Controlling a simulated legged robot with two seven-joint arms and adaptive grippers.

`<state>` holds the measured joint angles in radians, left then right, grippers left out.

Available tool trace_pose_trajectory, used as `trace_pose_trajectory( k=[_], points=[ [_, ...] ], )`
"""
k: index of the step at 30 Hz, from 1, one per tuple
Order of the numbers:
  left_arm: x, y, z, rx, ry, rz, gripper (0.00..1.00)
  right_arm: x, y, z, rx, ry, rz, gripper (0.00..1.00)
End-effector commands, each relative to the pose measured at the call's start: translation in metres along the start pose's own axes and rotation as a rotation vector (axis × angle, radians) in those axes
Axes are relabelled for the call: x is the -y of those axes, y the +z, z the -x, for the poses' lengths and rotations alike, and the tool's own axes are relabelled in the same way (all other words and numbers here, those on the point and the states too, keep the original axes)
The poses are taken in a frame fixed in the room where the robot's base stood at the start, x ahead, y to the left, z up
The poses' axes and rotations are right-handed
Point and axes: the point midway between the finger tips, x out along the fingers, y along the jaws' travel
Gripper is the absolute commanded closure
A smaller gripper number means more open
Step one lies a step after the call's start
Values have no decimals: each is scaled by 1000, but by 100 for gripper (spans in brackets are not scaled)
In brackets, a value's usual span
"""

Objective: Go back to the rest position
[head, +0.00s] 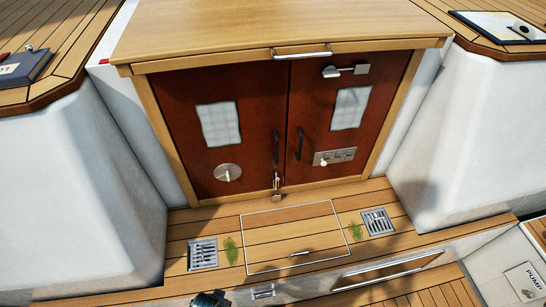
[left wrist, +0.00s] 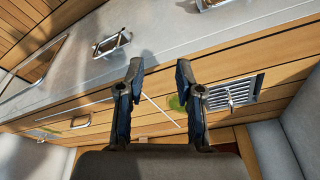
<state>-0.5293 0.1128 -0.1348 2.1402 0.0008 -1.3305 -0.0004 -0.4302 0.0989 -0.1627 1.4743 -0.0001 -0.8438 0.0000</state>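My left gripper (left wrist: 160,72) shows in the left wrist view with its two dark fingers apart and nothing between them. Beyond the fingers lie wooden planks, a green mark (left wrist: 176,103) and a metal grate (left wrist: 232,93). In the head view only a small dark piece, apparently part of my left arm or gripper, shows at the bottom edge. My right gripper is in neither view.
A cabinet with two closed red-brown doors (head: 222,145) stands ahead. Before it, the plank step holds a hatch panel (head: 290,230) and drain grates (head: 203,254) (head: 378,221). White walls (head: 75,190) (head: 455,150) flank both sides.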

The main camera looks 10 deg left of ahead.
Motion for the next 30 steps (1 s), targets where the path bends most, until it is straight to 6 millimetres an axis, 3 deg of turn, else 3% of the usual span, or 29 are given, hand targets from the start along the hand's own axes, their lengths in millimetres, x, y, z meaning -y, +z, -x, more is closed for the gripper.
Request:
trace_pose_trajectory(
  k=[5, 9, 13, 18, 30],
  points=[
    [-3, 23, -63, 33, 4, -4, 65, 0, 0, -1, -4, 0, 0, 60],
    [-6, 55, -120, 59, 7, -9, 65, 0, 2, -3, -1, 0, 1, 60],
    [-7, 82, -154, 75, 10, -12, 65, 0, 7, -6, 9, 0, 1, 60],
    [-9, 97, -171, 82, 11, -14, 65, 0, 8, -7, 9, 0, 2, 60],
    [-8, 98, -172, 82, 11, -14, 65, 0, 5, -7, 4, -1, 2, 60]
  ],
)
